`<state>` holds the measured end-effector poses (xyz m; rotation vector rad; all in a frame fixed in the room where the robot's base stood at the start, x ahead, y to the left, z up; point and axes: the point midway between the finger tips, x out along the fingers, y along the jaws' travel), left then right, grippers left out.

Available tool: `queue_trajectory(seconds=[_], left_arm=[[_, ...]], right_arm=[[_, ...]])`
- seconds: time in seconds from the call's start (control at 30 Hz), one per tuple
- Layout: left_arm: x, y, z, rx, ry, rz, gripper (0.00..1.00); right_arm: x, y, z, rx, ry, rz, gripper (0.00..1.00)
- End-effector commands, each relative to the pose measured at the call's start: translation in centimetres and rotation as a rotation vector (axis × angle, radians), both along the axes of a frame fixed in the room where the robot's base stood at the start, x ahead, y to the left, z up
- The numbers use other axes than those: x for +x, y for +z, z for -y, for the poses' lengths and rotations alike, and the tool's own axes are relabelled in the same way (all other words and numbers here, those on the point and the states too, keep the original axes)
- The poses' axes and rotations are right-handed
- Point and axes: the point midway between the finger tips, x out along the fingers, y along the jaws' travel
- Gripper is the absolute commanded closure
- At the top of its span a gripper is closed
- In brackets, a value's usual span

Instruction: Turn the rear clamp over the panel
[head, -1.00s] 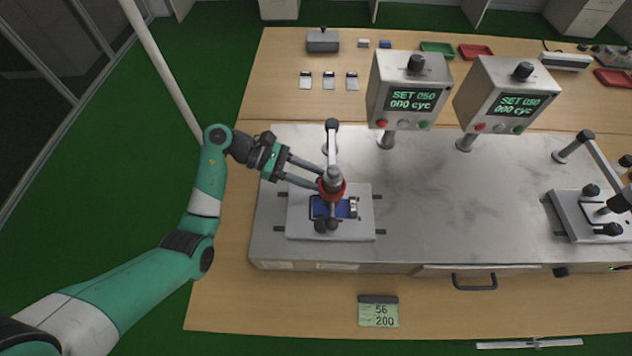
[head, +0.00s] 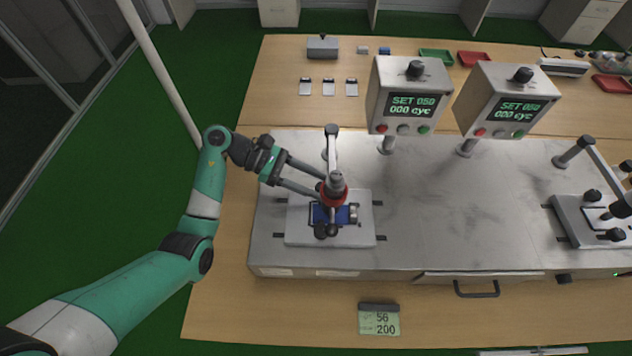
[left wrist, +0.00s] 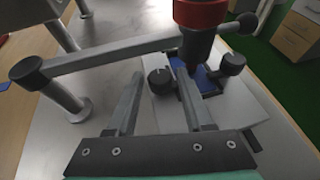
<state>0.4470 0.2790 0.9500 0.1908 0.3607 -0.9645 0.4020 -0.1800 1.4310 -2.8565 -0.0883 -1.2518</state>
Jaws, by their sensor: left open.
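The blue panel (head: 342,215) lies on the light fixture plate (head: 360,235) at the left station, under the press head with its red collar (head: 334,195). The front clamp (head: 325,231) shows as a dark knob at the panel's near edge; it also shows in the left wrist view (left wrist: 232,64). The rear clamp's black knob (left wrist: 160,80) appears between my left gripper's fingers (left wrist: 160,74) in the left wrist view; I cannot tell whether they touch it. In the head view the press head hides it. My left gripper (head: 322,184) is open, reaching in from the left. My right gripper is not in view.
The press arm (head: 332,150) and its post stand close behind the gripper. Two control boxes (head: 410,95) (head: 506,97) rise at the back. A second station (head: 590,225) is at the right. The metal bench top between (head: 460,215) is clear.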

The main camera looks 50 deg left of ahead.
Motion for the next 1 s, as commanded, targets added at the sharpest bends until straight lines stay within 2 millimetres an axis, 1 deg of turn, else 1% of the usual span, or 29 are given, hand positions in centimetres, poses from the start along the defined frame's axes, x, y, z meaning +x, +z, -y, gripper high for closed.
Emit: queue_trajectory(seconds=[0.17,0.3,0.4,0.5,0.63,1.0], left_arm=[[-1.6,1.5,-2.6,0.002,0.006,0.001,0.48],[-3.4,2.8,-5.3,0.002,0.006,0.001,0.48],[-4.5,3.5,-6.8,0.002,0.005,0.001,0.48],[-5.3,4.0,-7.9,0.001,0.003,0.0,0.48],[-5.8,4.3,-8.6,0.001,0.001,0.001,0.48],[-5.8,4.3,-8.6,0.001,0.0,0.0,0.48]], right_arm=[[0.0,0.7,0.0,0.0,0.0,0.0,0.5],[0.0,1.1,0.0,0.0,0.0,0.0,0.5],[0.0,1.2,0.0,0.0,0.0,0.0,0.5],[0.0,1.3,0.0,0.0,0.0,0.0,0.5],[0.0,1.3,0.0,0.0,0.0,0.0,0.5],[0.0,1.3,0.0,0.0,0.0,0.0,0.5]])
